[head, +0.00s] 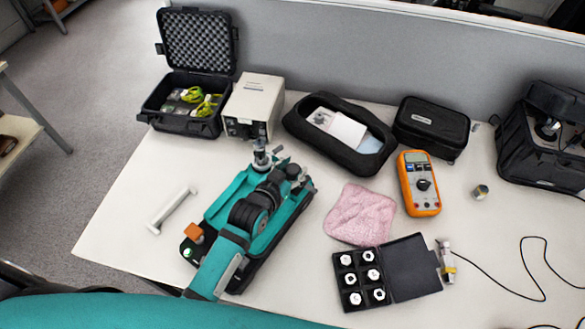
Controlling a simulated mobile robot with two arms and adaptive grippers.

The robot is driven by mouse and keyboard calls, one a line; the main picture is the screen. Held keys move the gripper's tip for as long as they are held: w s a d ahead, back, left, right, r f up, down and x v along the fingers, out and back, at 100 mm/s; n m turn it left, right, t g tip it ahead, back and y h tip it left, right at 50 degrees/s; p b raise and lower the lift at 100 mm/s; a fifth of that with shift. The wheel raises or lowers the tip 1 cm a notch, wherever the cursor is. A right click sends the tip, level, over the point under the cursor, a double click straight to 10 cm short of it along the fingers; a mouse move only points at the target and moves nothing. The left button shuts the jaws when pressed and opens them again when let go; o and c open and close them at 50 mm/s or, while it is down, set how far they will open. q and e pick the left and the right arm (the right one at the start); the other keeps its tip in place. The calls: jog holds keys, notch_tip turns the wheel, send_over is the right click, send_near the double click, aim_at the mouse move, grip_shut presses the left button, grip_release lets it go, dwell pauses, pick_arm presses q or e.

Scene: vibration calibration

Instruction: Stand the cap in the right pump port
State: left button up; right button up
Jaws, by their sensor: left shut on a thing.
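The teal pump (228,204) lies on the table at centre left, on a black base. A metal fitting (261,154) stands upright at its far end. My left arm reaches over the pump from the front. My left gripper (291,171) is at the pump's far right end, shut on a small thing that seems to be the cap. The fingers and wrist hide most of it, and the right port too. I cannot tell whether the cap touches the port. My right gripper is out of view.
A grey box (254,105) stands close behind the pump, beside an open black case (187,120). A white bar (171,210) lies left. A pink cloth (361,214), orange multimeter (419,184) and fittings case (410,269) lie right. A black pouch (377,164) lies behind.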

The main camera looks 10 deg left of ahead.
pick_arm(q)
jog(key=o, duration=1.3)
jog(key=v, duration=1.2)
jog(key=shift+a, duration=0.1)
